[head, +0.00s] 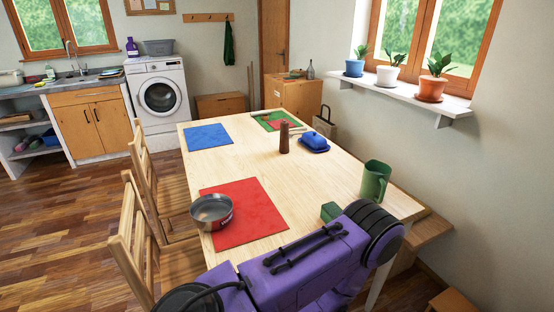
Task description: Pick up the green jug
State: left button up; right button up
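The green jug (373,181) stands upright near the right edge of the wooden table (255,158). Its handle points to the right. My purple arm crosses the bottom of the head view, in front of the near end of the table. Neither gripper shows in the view, and nothing is seen touching the jug.
A green block (330,211) lies close to my arm, left of the jug. A metal bowl (211,211) sits on the red mat (255,205). A brown pepper mill (284,137) and a blue butter dish (314,142) stand farther back. Chairs line the left side.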

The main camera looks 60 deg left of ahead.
aim_at(376, 177)
jog(key=z, duration=0.3)
jog(key=i, duration=0.5)
jog(key=u, duration=3.25)
jog(key=i, duration=0.5)
jog(key=z, duration=0.1)
jog(key=k, duration=0.35)
jog(key=z, duration=1.65)
jog(key=i, duration=0.1)
jog(key=u, duration=0.15)
